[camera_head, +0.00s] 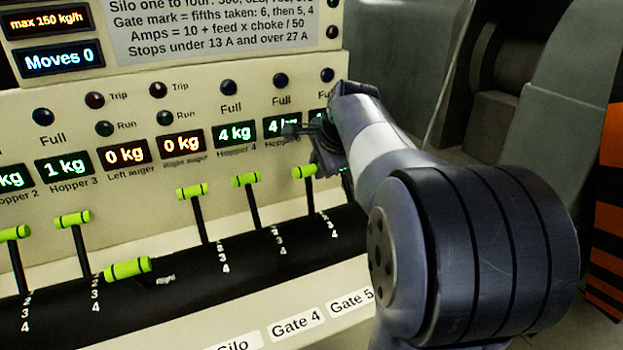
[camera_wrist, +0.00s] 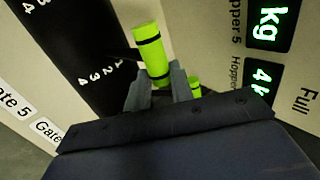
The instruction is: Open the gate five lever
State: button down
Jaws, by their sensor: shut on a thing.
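The gate five lever has a lime green handle (camera_head: 304,172) on a dark stem, at the right end of the row in the head view. The lever stands up from a black curved strip with numbers beside its slot. In the wrist view the green handle (camera_wrist: 151,53), with dark bands, lies between the fingers of my gripper (camera_wrist: 155,82). My gripper (camera_head: 316,166) is shut on this handle. In the head view my wrist and arm partly cover the fingers and the panel behind. The "Gate 5" label (camera_head: 352,303) is on the ledge below.
The gate 4 lever (camera_head: 247,181) stands close to the left; a second green handle (camera_wrist: 194,88) shows just beyond my gripper. More green levers stand farther left, one tilted low (camera_head: 128,268). The panel (camera_head: 215,107) with lit displays rises close behind. "Moves 0" (camera_head: 60,60) is lit.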

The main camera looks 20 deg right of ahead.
jog(key=s+f+t+b, duration=0.1)
jog(key=s+t+b, duration=0.3)
jog(key=s+b, duration=0.6)
jog(key=shift+s+f+b, duration=0.3)
jog(key=shift+s, duration=0.05)
jog(key=c, duration=1.2)
grip_release()
jog(key=shift+c, duration=0.2)
jog(key=shift+r, duration=0.15)
